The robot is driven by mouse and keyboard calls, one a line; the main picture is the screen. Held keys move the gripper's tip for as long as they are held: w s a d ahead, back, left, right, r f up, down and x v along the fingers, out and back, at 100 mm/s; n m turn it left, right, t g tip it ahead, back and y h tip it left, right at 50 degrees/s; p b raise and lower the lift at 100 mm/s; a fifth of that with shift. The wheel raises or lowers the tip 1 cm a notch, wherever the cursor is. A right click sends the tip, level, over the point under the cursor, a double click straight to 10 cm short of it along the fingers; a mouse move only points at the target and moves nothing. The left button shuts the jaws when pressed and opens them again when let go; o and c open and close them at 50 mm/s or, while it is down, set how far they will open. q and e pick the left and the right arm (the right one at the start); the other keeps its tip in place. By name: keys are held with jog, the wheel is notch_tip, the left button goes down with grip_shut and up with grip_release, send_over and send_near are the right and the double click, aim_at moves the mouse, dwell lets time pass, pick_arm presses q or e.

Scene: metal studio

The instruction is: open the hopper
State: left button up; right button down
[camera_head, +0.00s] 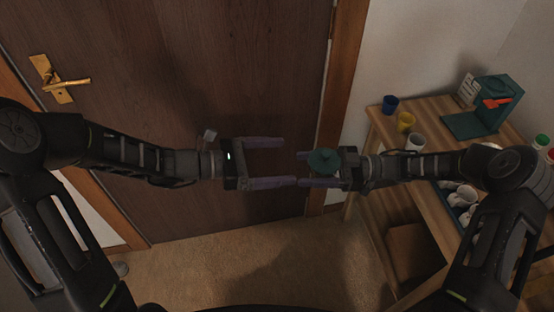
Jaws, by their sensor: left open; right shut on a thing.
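My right gripper (315,170) is shut on a dark teal, rounded piece (323,160), held in the air in front of the door, left of the table. The fingers partly hide this piece, and I cannot tell for sure whether it is the hopper. My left gripper (290,162) is open and empty, facing the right gripper. Its lower finger reaches close to the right gripper's lower finger; I cannot tell if they touch.
A wooden table (440,105) stands at the right. It bears a blue cup (390,104), a yellow cup (406,121), a white cup (415,142) and a green stand (492,108) with an orange part. A brown door (200,70) stands behind my grippers. Carpet (280,265) lies below.

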aim_at(328, 153)
dwell(0.3)
pick_arm(q)
jog(key=x, duration=1.2)
jog(key=shift+f, duration=0.15)
jog(key=c, duration=1.5)
jog(key=shift+r, duration=1.1)
jog(key=shift+r, duration=2)
